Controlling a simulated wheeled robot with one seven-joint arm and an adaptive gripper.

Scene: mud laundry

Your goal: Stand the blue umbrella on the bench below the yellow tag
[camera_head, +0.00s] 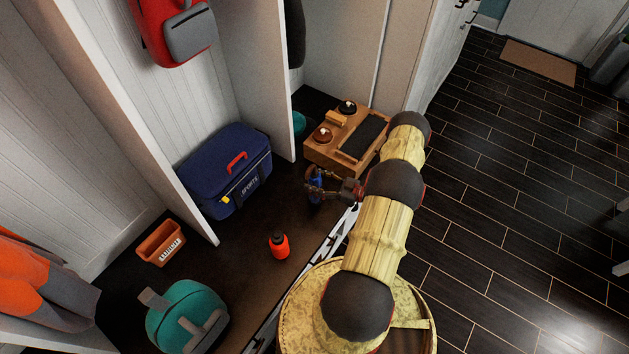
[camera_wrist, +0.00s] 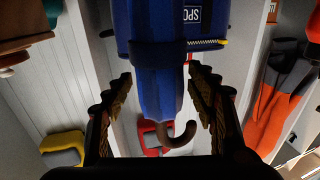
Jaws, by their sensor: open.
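The blue umbrella (camera_head: 316,186) is by the bench (camera_head: 245,245) edge in the head view, in front of the wooden tray. In the wrist view the umbrella (camera_wrist: 158,95) lies between my fingers, its brown hooked handle toward the bottom of the picture. It seems upright, but its lower end is hidden. My gripper (camera_head: 322,188) is open around it; in the wrist view a gap shows on both sides between gripper (camera_wrist: 161,84) and umbrella. A small yellow patch (camera_head: 225,200) shows on the navy sports bag. I cannot make out another yellow tag.
The navy sports bag (camera_head: 228,170) fills the middle cubby beside a white divider (camera_head: 258,80). A wooden tray (camera_head: 340,150) stands behind the umbrella. Bare bench lies between bottle and sports bag.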

